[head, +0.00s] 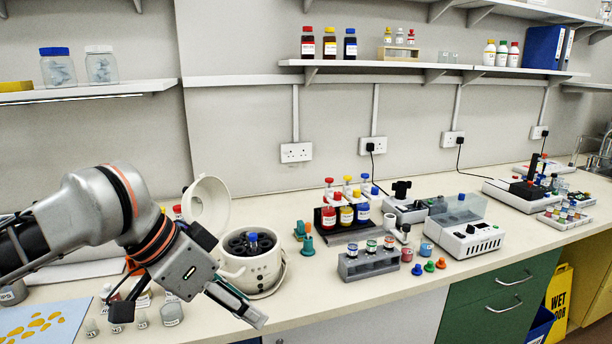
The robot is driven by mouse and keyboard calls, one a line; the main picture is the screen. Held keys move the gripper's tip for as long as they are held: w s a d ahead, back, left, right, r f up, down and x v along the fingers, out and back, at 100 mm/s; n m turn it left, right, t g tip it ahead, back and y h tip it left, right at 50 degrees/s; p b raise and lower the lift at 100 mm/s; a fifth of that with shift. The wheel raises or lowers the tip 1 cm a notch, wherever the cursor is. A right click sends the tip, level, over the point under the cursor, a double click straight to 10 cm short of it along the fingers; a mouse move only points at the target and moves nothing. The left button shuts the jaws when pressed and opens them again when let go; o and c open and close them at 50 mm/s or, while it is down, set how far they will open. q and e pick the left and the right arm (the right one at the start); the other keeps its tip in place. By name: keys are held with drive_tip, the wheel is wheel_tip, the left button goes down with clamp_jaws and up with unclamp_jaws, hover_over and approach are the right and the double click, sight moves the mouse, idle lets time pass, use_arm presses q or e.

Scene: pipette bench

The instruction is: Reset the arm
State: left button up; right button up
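My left arm comes in from the left. Its gripper (250,312) hangs over the front of the bench, pointing down and to the right, just in front of the white centrifuge. The fingers overlap from this angle, so I cannot tell how far apart they are. No object shows held in it. My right gripper is not in view.
The open-lidded white centrifuge (237,268) stands close behind my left gripper, with a blue-capped tube in it. Small labelled vials (171,314) stand below the arm. A grey rack (368,262) and several coloured caps lie to the right. The front bench strip right of the gripper is clear.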

use_arm(q)
drive_tip(key=w+d+f+n+t+h, duration=0.1)
drive_tip(key=w+d+f+h, duration=0.3)
drive_tip(key=d+f, duration=0.4)
wheel_tip(320, 180, down, 11)
drive_tip(key=w+a+n+t, duration=0.2)
drive_tip(key=w+n+t, duration=0.1)
drive_tip(key=t, duration=0.1)
drive_tip(key=s+a+f+t+y, duration=0.1)
drive_tip(key=s+a+f+y, duration=0.1)
drive_tip(key=s+a+f, duration=0.3)
drive_tip(key=s+a+f+y, duration=0.2)
drive_tip(key=s+a+f, duration=0.3)
drive_tip(key=f, duration=0.6)
drive_tip(key=s+a+f+n+t+y, duration=0.1)
drive_tip(key=s+a+f+y, duration=0.2)
drive_tip(key=s+a+f, duration=0.3)
wheel_tip(320, 180, down, 2)
drive_tip(key=shift+s+f+t, duration=0.1)
drive_tip(key=shift+s+t, duration=0.2)
drive_tip(key=shift+s, duration=0.75)
